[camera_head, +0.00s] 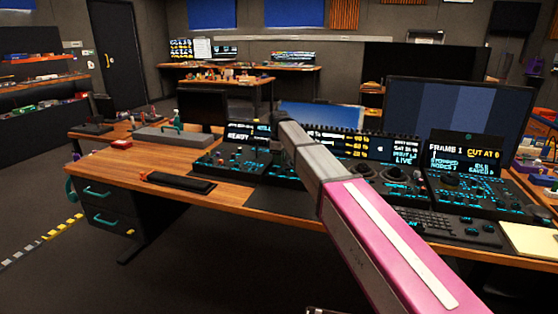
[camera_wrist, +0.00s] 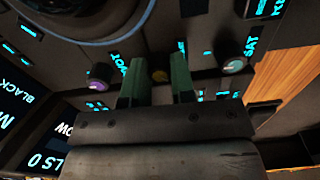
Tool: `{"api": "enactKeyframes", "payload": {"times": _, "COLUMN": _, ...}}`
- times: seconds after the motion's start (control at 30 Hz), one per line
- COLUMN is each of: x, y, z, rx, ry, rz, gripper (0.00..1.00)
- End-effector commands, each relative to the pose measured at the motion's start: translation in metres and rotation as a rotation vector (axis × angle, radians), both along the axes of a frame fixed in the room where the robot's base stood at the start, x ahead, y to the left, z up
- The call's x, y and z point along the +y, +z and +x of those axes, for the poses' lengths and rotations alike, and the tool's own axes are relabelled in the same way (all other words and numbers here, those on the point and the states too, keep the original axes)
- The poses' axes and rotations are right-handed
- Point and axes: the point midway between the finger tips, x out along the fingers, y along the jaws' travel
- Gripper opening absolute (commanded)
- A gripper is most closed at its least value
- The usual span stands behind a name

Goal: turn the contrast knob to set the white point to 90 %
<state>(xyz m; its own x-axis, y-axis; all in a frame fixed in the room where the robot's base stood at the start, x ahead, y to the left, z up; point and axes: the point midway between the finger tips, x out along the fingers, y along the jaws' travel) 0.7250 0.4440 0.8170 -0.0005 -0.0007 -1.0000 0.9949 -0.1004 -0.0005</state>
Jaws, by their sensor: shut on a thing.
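In the head view my arm crosses the desk to the control panels, and the gripper and the knob are hidden. A small panel screen (camera_head: 357,143) shows yellow percent figures, too small to read surely.
A purple-capped knob (camera_wrist: 98,76) is left of the fingers, and a pale-capped knob (camera_wrist: 235,65) by a "SAT" label is right. A large trackball ring (camera_wrist: 85,30) is at upper left. A keyboard (camera_head: 448,222) and the wooden desk (camera_head: 240,196) lie around the panels.

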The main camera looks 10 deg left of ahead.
Motion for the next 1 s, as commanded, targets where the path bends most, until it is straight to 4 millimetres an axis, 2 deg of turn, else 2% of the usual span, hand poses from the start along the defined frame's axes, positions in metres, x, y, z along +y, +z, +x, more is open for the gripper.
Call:
{"api": "enactKeyframes", "payload": {"times": 0.4, "x": 0.001, "y": 0.001, "z": 0.001, "rx": -0.002, "ry": 0.006, "rz": 0.002, "gripper": 0.0}}
{"api": "enactKeyframes", "payload": {"times": 0.43, "x": 0.001, "y": 0.001, "z": 0.001, "rx": -0.002, "ry": 0.006, "rz": 0.002, "gripper": 0.3}}
{"api": "enactKeyframes", "payload": {"times": 0.5, "x": 0.001, "y": 0.001, "z": 0.001, "rx": -0.001, "ry": 0.006, "rz": 0.002, "gripper": 0.49}}
{"api": "enactKeyframes", "payload": {"times": 0.83, "x": 0.0, "y": 0.003, "z": 0.0, "rx": -0.001, "ry": 0.005, "rz": 0.001, "gripper": 0.49}}
{"api": "enactKeyframes", "payload": {"times": 1.0, "x": 0.001, "y": 0.021, "z": 0.001, "rx": -0.002, "ry": 0.005, "rz": 0.002, "gripper": 0.49}}
